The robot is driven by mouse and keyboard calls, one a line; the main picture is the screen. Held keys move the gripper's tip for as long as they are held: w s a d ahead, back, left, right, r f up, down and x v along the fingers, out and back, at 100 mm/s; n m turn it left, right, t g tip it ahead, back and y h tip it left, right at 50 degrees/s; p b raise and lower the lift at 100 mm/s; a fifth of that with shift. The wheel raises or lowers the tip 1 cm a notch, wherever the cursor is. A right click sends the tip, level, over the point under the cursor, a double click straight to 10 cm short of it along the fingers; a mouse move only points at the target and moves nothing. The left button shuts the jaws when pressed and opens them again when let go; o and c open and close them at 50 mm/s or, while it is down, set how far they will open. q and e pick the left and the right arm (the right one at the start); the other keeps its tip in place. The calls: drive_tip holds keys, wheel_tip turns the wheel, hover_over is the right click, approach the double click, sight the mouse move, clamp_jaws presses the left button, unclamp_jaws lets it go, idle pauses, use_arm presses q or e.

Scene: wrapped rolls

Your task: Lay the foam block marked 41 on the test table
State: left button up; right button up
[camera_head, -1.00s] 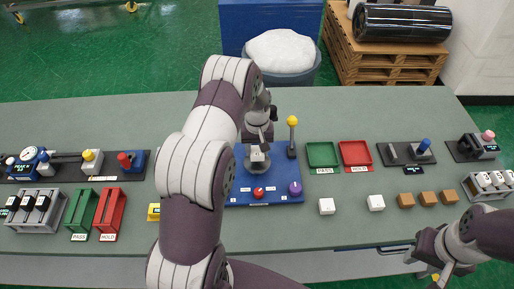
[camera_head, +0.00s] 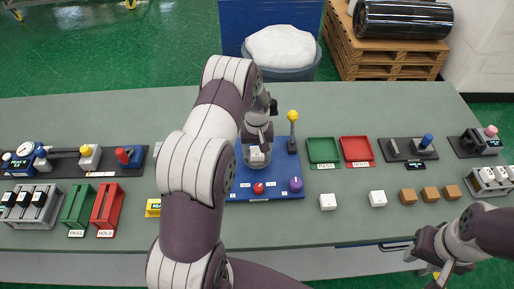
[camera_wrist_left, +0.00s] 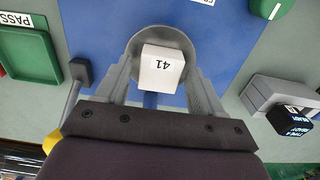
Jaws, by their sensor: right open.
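The white foam block marked 41 (camera_wrist_left: 162,67) sits over the round grey test table (camera_wrist_left: 134,49), its number upside down in the left wrist view. In the head view the block (camera_head: 257,156) shows small on the round table on the blue base plate (camera_head: 235,190). My left gripper (camera_wrist_left: 161,75) is above it, one finger on each side of the block, with a strip of the round table showing between them. It looks open. Whether the block's underside rests fully on the table is hidden. My right gripper (camera_head: 432,258) is open and empty at the lower right.
Green (camera_head: 322,151) and red (camera_head: 357,150) trays lie to the right. Two white blocks (camera_head: 328,201) and several brown blocks (camera_head: 408,196) are in front.

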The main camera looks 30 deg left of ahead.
use_arm(q)
wheel_tip(320, 180, up, 13)
drive_tip(key=b, duration=0.3)
drive_tip(key=shift+f, duration=0.15)
idle(0.4)
drive_tip(key=s+d+m, duration=0.3)
drive_tip(key=s+d, duration=0.3)
drive_tip(key=s, duration=0.3)
drive_tip(key=s+d+m+t, duration=0.1)
drive_tip(key=s+d+m, duration=0.2)
drive_tip(key=s+d, duration=0.3)
drive_tip(key=s, duration=0.4)
drive_tip(key=shift+s+m+b, duration=0.3)
drive_tip(key=shift+s, duration=0.2)
